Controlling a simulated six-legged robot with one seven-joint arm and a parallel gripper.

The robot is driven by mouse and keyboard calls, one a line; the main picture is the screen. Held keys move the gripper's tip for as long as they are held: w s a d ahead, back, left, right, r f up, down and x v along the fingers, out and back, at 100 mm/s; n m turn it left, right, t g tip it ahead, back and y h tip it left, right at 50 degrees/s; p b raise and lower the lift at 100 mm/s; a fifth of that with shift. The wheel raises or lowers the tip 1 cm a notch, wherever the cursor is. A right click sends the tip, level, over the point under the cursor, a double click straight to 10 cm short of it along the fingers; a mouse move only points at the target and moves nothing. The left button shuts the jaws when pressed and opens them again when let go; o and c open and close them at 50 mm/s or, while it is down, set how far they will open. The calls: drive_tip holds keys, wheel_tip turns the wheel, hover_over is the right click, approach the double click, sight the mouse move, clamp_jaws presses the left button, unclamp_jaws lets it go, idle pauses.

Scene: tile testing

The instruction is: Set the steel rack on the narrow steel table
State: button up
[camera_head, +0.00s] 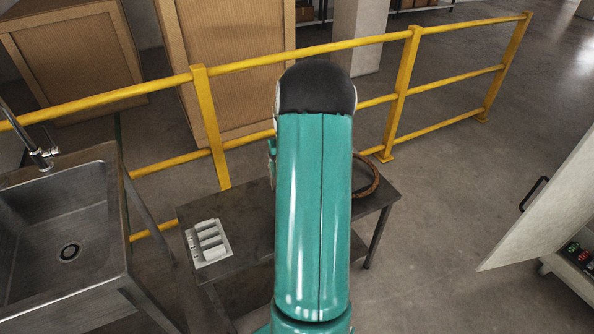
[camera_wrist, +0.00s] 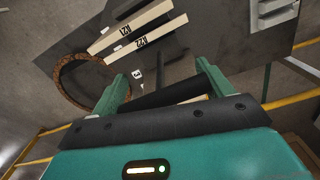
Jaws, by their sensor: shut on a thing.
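The narrow steel table (camera_head: 250,207) is a dark low table beyond my arm, and its bare top also shows in the wrist view (camera_wrist: 222,38). My gripper (camera_wrist: 162,70) is over it in the wrist view, its two green fingers apart, shut on what appears to be the steel rack (camera_wrist: 158,70). The rack is dark, with a white tag marked 3. Two cream strips with black lettering (camera_wrist: 140,30) show at it. Whether the rack touches the tabletop I cannot tell. In the head view, my arm hides gripper and rack.
A white slotted tray (camera_head: 208,243) lies on the table's left part. A brown ring (camera_head: 368,180) lies at its right end, close to the rack in the wrist view. A steel sink (camera_head: 60,225) stands left, a yellow railing (camera_head: 205,120) behind.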

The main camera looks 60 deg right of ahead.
drive_tip(key=w+f, duration=0.2)
drive_tip(key=w+d+f, duration=0.1)
drive_tip(key=w+f, duration=0.1)
drive_tip(key=w+d+f, duration=0.1)
drive_tip(key=w+f, duration=0.1)
drive_tip(key=shift+w+d+f, duration=0.15)
drive_tip(key=shift+w+f, duration=0.05)
drive_tip(key=shift+w, duration=0.1)
drive_tip(key=shift+w+f, duration=0.15)
drive_tip(key=shift+f, duration=1.5)
drive_tip(key=o, duration=1.7)
drive_tip(key=shift+f, duration=0.2)
wheel_tip(320, 180, up, 12)
drive_tip(key=shift+r, duration=0.2)
